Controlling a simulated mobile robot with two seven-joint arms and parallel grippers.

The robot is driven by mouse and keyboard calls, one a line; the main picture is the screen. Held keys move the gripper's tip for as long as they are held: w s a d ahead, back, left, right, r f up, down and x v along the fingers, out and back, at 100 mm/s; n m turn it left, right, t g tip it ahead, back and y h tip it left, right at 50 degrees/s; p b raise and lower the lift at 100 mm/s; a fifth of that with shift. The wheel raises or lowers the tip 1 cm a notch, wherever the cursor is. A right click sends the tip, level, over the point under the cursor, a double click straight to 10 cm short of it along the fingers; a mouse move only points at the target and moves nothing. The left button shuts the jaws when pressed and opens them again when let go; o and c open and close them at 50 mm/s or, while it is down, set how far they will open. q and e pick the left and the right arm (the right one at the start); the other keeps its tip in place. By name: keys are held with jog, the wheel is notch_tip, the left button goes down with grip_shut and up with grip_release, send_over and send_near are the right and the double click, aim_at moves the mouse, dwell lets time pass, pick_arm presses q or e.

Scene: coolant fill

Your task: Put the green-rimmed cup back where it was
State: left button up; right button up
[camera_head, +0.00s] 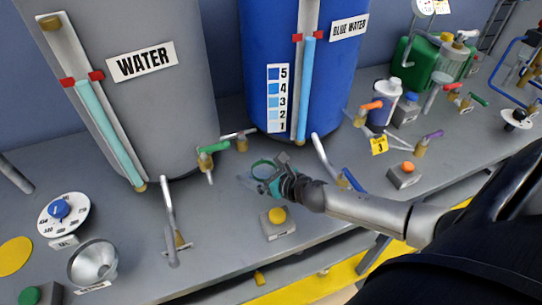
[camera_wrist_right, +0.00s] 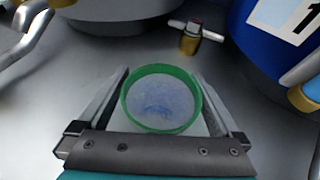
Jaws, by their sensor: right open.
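The green-rimmed cup (camera_head: 262,168) is on the grey bench between the grey WATER tank and the blue BLUE WATER tank. It also shows in the right wrist view (camera_wrist_right: 160,98), seen from above, with a bluish inside; I cannot tell how full it is. My right gripper (camera_head: 264,172) is open, with one finger on each side of the cup. In the wrist view the fingers run beside the cup's wall; whether they touch it is unclear. The cup looks upright. My left gripper is not in view.
A yellow-button box (camera_head: 278,222) stands just in front of the cup. A green-handled tap (camera_head: 211,150) is to its left and a blue-handled tap (camera_head: 350,180) to its right. A metal funnel (camera_head: 93,263) and a dial (camera_head: 62,212) are at the left.

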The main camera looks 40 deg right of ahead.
jog(key=shift+p+v, duration=0.6)
jog(key=shift+v, duration=5.4)
jog(key=shift+f, duration=0.1)
